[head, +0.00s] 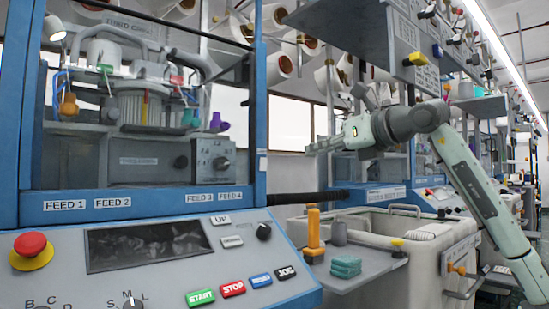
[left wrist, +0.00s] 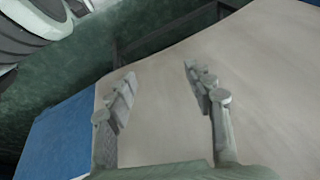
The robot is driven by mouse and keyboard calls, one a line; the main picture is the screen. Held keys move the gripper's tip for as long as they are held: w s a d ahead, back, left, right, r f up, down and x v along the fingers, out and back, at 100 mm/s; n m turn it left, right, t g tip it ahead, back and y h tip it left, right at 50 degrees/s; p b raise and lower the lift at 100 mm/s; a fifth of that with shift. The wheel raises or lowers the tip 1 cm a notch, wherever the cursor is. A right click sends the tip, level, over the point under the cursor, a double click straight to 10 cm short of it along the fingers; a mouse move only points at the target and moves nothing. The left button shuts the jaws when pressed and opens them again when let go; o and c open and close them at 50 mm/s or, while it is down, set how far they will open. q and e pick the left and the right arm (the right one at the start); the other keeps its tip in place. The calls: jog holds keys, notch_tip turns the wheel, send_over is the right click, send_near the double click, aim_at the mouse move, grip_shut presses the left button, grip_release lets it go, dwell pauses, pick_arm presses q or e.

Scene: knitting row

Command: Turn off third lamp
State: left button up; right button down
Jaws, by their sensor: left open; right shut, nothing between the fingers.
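A small spot lamp (head: 54,28) glows white at the upper left of the nearest knitting machine. I cannot tell which lamp is the third one, and no lamp switch is clearly recognisable. My right gripper (head: 312,148) is shut and empty in the head view, pointing left in the air in front of the machine row, right of the near machine's blue post. It appears apart from everything near it. My left gripper (left wrist: 156,78) shows only in the left wrist view. Its two fingers are spread with nothing between them, over a plain beige surface.
The near control panel (head: 180,260) carries a red stop knob (head: 31,246) and coloured buttons. A pale bin (head: 425,262) stands below my right arm. A grey panel (head: 372,30) overhangs above it.

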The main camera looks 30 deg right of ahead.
jog(key=shift+w, duration=0.1)
jog(key=p, duration=0.4)
send_near(266, 158)
jog(key=w, duration=0.2)
jog(key=w+f, duration=0.1)
jog(key=w, duration=0.2)
jog(key=shift+a, duration=0.15)
pick_arm(q)
jog(key=d+x, duration=0.1)
jog(key=x, duration=0.7)
jog(key=shift+s+d+f, duration=0.2)
jog(key=shift+d+f, duration=0.1)
jog(key=shift+f, duration=0.3)
pick_arm(e)
jog(key=shift+w, duration=0.75)
